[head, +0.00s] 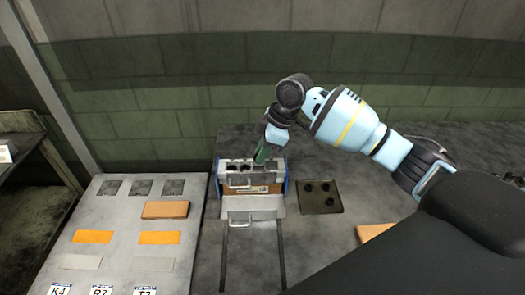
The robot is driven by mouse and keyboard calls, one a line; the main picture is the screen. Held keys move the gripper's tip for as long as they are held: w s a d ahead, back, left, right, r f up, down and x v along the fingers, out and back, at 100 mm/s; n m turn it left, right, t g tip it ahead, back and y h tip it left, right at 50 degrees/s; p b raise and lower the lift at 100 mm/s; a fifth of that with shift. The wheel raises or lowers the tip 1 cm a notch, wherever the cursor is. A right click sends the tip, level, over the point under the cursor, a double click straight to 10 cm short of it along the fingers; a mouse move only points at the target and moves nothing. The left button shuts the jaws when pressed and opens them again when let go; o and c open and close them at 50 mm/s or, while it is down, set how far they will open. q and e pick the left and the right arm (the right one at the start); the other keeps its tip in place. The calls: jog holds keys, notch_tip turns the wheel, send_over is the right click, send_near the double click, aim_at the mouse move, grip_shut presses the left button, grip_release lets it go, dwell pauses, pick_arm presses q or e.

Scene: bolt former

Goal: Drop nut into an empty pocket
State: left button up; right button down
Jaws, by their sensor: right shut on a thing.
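My right gripper (263,153) reaches down over the top of the bolt former (253,190), a grey box with blue side edges. It is shut on the nut, which is too small and covered to make out between the greenish fingers. Several dark round pockets show in a row along the former's top, left of the fingers. I cannot tell whether the fingers touch the top, or what each pocket holds. A dark square plate (333,208) with several small dark round pieces lies to the right of the former. My left gripper is not in view.
A grey panel (115,212) with dark squares, orange strips and labelled cards lies at left. An orange-brown block (166,210) sits on it. Another orange piece (371,232) lies right of centre. Two dark rails run forward from the former. A green-grey wall stands behind.

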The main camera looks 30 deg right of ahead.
jog(key=shift+f, duration=0.85)
dwell(0.7)
jog(key=c, duration=1.2)
grip_release()
jog(key=v, duration=0.7)
jog(key=shift+d+r, duration=0.1)
jog(key=shift+r, duration=0.3)
